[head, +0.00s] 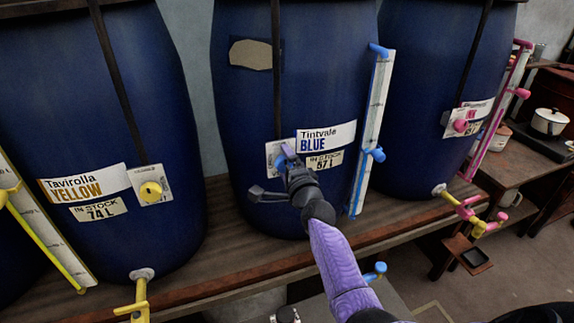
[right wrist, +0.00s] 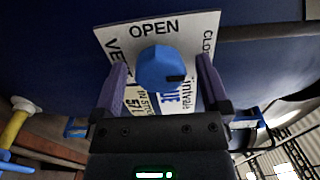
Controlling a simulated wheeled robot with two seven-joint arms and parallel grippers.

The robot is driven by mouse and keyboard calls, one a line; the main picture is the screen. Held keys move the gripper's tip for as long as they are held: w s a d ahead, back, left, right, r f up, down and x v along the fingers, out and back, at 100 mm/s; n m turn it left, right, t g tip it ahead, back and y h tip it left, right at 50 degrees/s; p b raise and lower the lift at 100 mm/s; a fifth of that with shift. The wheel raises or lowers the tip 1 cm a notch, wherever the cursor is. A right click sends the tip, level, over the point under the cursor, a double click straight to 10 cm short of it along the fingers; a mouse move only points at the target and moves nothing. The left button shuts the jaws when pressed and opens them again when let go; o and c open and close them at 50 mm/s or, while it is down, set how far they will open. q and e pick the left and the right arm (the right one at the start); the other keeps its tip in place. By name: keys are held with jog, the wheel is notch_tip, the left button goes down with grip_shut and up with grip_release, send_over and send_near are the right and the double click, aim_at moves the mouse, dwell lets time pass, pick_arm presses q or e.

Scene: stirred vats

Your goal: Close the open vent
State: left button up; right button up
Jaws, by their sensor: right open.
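The blue vent knob (right wrist: 160,68) sits on a white plate (right wrist: 122,38) reading OPEN at the top and, partly cut off, words starting VE and CLO at the sides. A dark mark shows on the knob's right side. My right gripper (head: 283,158) is at this plate on the Tintvale BLUE vat (head: 240,100) and mostly hides the knob in the head view. In the right wrist view its two purple fingers stand open on either side of the knob; whether they touch it I cannot tell. My left gripper is not in view.
The Tirolla-style yellow-labelled vat (head: 90,110) has a yellow vent knob (head: 151,191); the right vat (head: 425,90) has a pink one (head: 460,126). A blue-marked gauge strip (head: 372,140) stands right of my gripper. Taps jut out over the wooden bench's front edge (head: 235,275).

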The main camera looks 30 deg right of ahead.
jog(key=p+v, duration=0.2)
jog(key=v, duration=0.8)
jog(key=shift+p, duration=0.35)
jog(key=shift+d, duration=0.1)
